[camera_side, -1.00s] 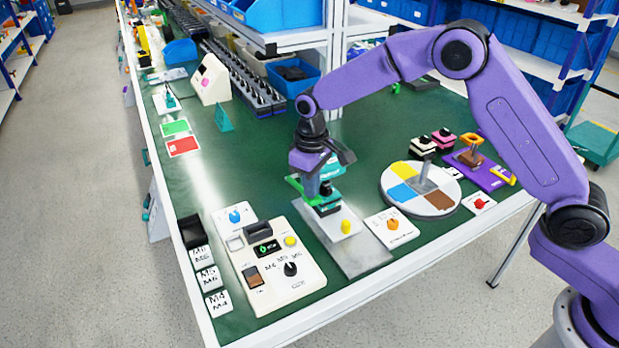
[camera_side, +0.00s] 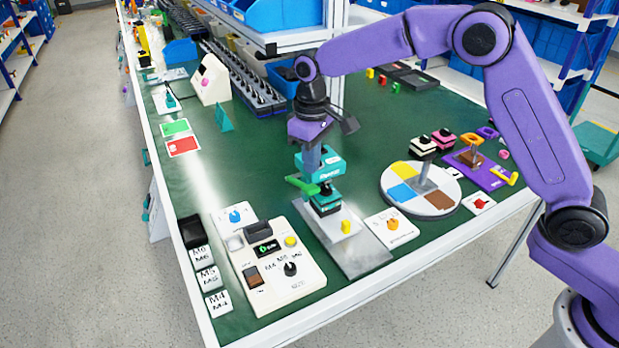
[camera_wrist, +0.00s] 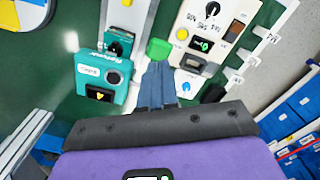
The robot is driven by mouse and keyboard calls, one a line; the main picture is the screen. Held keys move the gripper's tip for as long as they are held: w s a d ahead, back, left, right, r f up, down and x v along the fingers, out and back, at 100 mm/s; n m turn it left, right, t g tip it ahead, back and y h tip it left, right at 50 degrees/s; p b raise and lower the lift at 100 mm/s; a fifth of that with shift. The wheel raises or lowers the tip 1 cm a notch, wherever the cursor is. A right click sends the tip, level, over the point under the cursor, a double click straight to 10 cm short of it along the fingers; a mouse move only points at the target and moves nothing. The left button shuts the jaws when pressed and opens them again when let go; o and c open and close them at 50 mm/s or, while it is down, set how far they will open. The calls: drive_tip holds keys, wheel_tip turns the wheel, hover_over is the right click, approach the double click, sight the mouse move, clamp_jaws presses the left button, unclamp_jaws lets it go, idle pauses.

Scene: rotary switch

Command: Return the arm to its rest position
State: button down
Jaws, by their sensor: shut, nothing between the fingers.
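My gripper (camera_wrist: 158,52) is shut and empty, its grey-blue fingers together with green at the tips. In the side view my gripper (camera_side: 301,186) hangs over the workbench, seen in front of or beside a teal device (camera_side: 325,201). In the wrist view the teal device (camera_wrist: 90,76), with a round dial, lies left of the fingers with a gap between. The cream control box (camera_side: 273,270) has a black rotary knob (camera_side: 290,269) and a small lit display. The box also shows in the wrist view (camera_wrist: 190,22), right of the fingertips.
A round colored turntable (camera_side: 432,205) stands to the right. Blue bins (camera_side: 280,14) on a shelf stand behind.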

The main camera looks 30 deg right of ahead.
drive_tip(key=shift+r, duration=0.4)
drive_tip(key=shift+s+r, duration=0.15)
drive_tip(key=shift+s, duration=0.15)
drive_tip(key=s+d+n, duration=0.2)
drive_tip(key=s+d, duration=0.4)
drive_tip(key=s, duration=0.6)
drive_tip(key=s+d+r+n, duration=0.1)
drive_tip(key=s+d, duration=0.5)
drive_tip(key=s, duration=0.6)
drive_tip(key=s+d+r+n, duration=0.1)
drive_tip(key=s+d+n, duration=0.2)
drive_tip(key=s, duration=0.9)
drive_tip(key=d, duration=0.3)
drive_tip(key=shift+n, duration=0.3)
drive_tip(key=shift+r, duration=0.1)
